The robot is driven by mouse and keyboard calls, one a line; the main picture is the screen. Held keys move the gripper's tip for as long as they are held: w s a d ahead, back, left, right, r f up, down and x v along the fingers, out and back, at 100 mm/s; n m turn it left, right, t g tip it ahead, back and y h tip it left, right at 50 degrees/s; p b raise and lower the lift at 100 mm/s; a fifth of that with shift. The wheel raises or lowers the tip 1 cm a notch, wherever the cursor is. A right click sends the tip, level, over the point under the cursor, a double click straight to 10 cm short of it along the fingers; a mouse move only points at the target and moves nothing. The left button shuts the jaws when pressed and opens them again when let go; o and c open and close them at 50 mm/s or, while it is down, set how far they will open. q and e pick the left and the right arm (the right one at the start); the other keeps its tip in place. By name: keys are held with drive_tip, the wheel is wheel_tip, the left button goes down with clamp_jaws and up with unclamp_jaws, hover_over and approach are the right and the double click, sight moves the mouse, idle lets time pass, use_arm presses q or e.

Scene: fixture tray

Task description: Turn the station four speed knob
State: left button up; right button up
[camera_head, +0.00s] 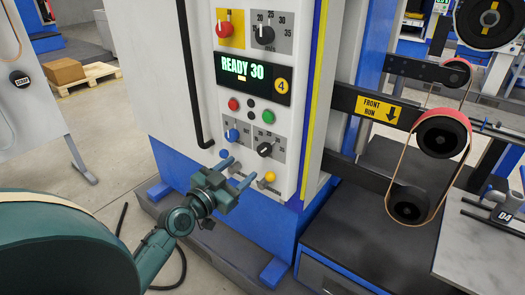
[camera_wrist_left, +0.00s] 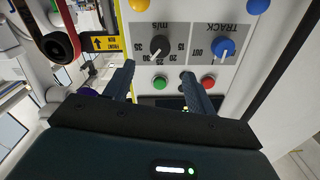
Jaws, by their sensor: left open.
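The white station panel (camera_head: 207,90) carries a yellow badge marked 4 (camera_head: 281,86) and a display reading READY 30. A lower black knob (camera_head: 265,149) with a pale pointer sits on a grey scale plate. The left wrist view shows this black knob (camera_wrist_left: 158,47), upside down, beside an m/s scale. An upper black knob (camera_head: 264,35) also has an m/s scale. My left gripper (camera_head: 238,172) is open and empty, its fingers toward the panel below the lower knobs. In the left wrist view the gripper (camera_wrist_left: 156,70) frames the lower black knob, apparently without touching it. My right gripper is out of view.
A blue TRACK knob (camera_head: 233,135) sits left of the lower black knob. Red (camera_head: 234,104) and green (camera_head: 268,117) buttons are above; a yellow button (camera_head: 270,177) is below. Belt rollers (camera_head: 442,142) stand at right. A black handle (camera_head: 195,90) runs down the cabinet's left side.

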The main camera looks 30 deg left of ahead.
sight(262, 152)
use_arm(q)
drive_tip(key=w, duration=1)
drive_tip(key=shift+w+d+p, duration=0.15)
drive_tip(key=shift+d+p, duration=0.15)
drive_tip(key=c, duration=1)
